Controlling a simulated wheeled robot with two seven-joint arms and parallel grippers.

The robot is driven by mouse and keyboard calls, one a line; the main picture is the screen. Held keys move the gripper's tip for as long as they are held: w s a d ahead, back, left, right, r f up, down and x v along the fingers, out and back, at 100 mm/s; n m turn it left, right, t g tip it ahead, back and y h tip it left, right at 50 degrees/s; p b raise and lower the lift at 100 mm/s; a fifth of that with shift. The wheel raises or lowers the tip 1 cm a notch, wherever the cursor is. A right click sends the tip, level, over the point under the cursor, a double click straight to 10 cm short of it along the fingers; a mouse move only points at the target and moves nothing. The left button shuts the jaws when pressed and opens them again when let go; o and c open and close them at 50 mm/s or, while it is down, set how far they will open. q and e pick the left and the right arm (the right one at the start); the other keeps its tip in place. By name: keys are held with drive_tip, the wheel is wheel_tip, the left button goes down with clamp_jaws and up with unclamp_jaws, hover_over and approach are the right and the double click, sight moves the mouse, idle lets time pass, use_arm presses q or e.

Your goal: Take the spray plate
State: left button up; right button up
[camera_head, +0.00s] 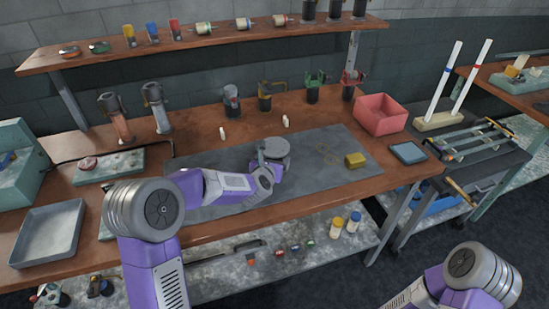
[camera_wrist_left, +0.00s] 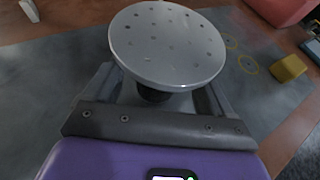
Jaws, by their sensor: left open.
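The spray plate is a grey round disc with several small holes; it shows in the head view (camera_head: 275,147) over the dark mat and large in the left wrist view (camera_wrist_left: 167,48). A short dark stem (camera_wrist_left: 154,93) shows under the disc. My left gripper (camera_head: 268,165) is at the plate, its fingers below the disc, one on each side of the stem in the left wrist view (camera_wrist_left: 155,88). It is open. The disc hides the fingertips, so I cannot tell whether they touch the stem. My right gripper is out of view; only part of my right arm shows.
The dark mat (camera_head: 215,165) lies on the wooden bench. A yellow block (camera_head: 355,160) and faint yellow rings (camera_head: 327,153) are right of the plate. A red bin (camera_head: 381,115) stands farther right. Small white pieces (camera_head: 285,121) and several torches (camera_head: 265,97) stand behind.

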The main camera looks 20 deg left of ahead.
use_arm(q)
drive_tip(key=shift+c, duration=0.3)
drive_tip(key=c, duration=1.2)
drive_tip(key=shift+c, duration=0.5)
drive_tip(key=shift+r, duration=0.15)
